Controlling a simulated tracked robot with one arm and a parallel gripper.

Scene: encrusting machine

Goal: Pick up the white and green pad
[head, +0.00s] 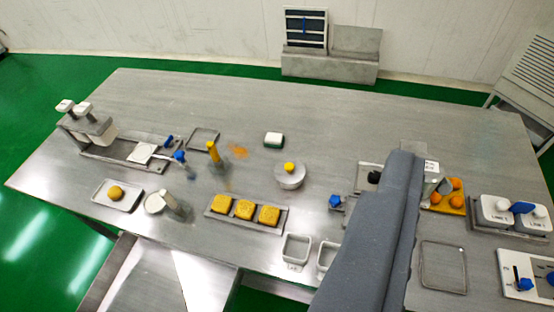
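The white and green pad (273,139) is a small block with a white top and a green lower edge. A long grey link, which looks like part of my arm, rises from the bottom edge at the right of centre, well to the right of the pad. I see no gripper fingers in this view.
A round lidded pot (290,177) with a yellow knob stands just below the pad. An orange smear (239,149) and a yellow-topped bottle (213,152) are to its left. A tray of yellow squares (216,213) lies nearer. The table (330,115) behind the pad is clear.

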